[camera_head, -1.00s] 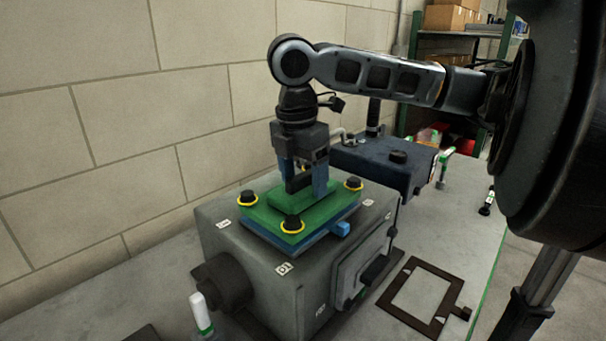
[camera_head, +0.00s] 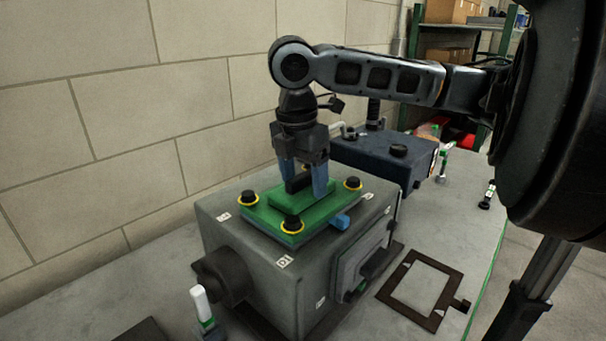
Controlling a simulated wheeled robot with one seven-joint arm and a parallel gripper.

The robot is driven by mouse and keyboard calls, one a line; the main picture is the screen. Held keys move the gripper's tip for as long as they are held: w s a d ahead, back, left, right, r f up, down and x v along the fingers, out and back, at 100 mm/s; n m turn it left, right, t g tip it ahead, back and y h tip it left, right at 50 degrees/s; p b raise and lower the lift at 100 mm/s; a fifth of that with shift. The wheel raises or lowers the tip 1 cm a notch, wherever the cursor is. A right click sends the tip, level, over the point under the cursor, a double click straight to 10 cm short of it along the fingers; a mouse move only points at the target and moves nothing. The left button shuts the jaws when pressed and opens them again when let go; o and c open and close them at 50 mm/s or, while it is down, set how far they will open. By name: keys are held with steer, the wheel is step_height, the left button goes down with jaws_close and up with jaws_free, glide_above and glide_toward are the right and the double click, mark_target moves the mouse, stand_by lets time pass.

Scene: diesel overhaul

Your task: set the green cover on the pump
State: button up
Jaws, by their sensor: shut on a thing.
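The green cover (camera_head: 317,216) lies flat on top of the grey pump (camera_head: 250,265), with a thin blue layer showing under its front edge. Black bolts with yellow rings stand at its visible corners. A blue tab (camera_head: 341,222) sticks out at its right side. The far corner of the cover is hidden behind the gripper.
A dark blue box (camera_head: 375,160) stands behind the pump near the wall. A dark flat frame (camera_head: 422,290) lies on the bench (camera_head: 455,220) to the right. A white-capped bottle (camera_head: 203,308) stands at the front left. Green shelving (camera_head: 460,40) stands at the back.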

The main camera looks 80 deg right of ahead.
stand_by(0.3)
steer(key=o, duration=1.3)
steer(key=shift+r, duration=0.1)
steer(key=r, duration=0.7)
steer(key=shift+w+a+r, duration=0.25)
steer(key=shift+a+r, duration=0.05)
steer(key=shift+a, duration=0.1)
